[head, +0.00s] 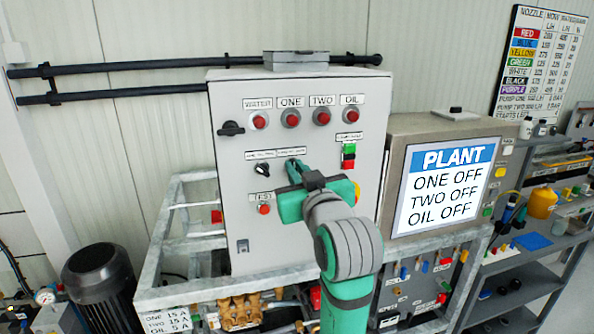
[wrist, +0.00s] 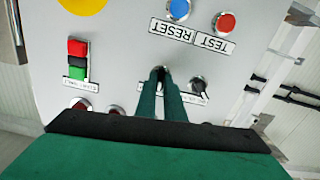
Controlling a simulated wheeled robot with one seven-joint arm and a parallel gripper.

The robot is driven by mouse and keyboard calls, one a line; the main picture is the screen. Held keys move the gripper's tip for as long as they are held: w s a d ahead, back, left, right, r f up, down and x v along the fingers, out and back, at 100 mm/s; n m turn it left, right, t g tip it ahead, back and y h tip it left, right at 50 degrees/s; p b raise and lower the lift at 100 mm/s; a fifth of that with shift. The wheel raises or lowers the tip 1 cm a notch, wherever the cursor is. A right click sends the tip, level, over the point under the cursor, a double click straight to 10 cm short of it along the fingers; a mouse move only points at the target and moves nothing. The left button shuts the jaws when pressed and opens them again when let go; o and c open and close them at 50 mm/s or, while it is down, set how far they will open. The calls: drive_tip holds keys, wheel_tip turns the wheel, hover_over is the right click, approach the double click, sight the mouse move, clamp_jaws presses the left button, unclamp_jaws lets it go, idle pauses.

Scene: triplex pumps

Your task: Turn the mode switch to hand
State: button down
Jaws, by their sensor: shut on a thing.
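A grey control cabinet (head: 225,130) fills the middle of the head view. My gripper (head: 292,167) reaches its front, with the narrow fingers close together at the middle row. In the wrist view, my gripper (wrist: 160,76) is shut on a small selector knob, taken as the mode switch (wrist: 158,69). The fingers hide most of this knob, so its pointing direction cannot be told. Its label is small and partly covered. A second black selector knob (head: 262,169) sits just left of the gripper in the head view and also shows in the wrist view (wrist: 197,84).
Red lamps or buttons line the cabinet top. A green-and-red button block (head: 349,155) is right of my gripper; blue (wrist: 179,9) and red (wrist: 225,21) buttons show in the wrist view. A screen (head: 445,186) reads ONE OFF, TWO OFF, OIL OFF. Pipes and a frame surround the cabinet.

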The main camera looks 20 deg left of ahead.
drive_tip(key=shift+w+d+n, duration=0.1)
drive_tip(key=shift+n, duration=1.1)
drive_tip(key=n, duration=0.5)
drive_tip(key=shift+s, duration=0.2)
drive_tip(key=shift+a, duration=0.2)
drive_tip(key=c, duration=1.9)
unclamp_jaws()
drive_tip(key=shift+o, duration=0.2)
